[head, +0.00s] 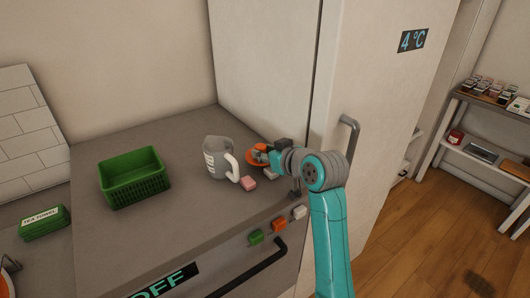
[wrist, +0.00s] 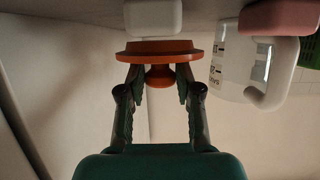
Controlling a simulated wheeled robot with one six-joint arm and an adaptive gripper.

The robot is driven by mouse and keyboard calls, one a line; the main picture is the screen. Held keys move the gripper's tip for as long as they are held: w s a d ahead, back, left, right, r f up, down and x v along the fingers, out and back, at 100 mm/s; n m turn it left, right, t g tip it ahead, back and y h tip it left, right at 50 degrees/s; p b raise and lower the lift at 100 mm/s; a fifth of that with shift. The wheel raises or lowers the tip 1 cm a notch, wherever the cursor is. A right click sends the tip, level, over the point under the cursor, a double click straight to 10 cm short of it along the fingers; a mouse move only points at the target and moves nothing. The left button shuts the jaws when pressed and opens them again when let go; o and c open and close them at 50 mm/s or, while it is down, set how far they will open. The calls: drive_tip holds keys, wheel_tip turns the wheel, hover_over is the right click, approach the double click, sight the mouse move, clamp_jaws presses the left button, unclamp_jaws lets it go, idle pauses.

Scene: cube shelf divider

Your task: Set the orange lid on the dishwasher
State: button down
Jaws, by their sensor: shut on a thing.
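The orange lid (head: 255,156) is a flat disc with a round knob, and my arm partly hides it in the head view. I cannot tell whether the lid touches the surface. The dishwasher's front has a display reading OFF and a dark handle.
A green basket (head: 134,180) is farther left. A white block (wrist: 152,16) shows beyond the lid. The tall fridge (head: 265,65) borders the right side. The front-middle top is clear.

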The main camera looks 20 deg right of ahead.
drive_tip(key=shift+f, duration=0.4)
drive_tip(key=shift+f, duration=0.2)
drive_tip(key=c, duration=0.9)
unclamp_jaws()
drive_tip(key=shift+f, duration=0.1)
drive_tip(key=shift+o, duration=0.6)
drive_tip(key=shift+f, duration=0.1)
drive_tip(key=r+v, duration=0.1)
drive_tip(key=v, duration=1.1)
drive_tip(key=shift+r, duration=0.3)
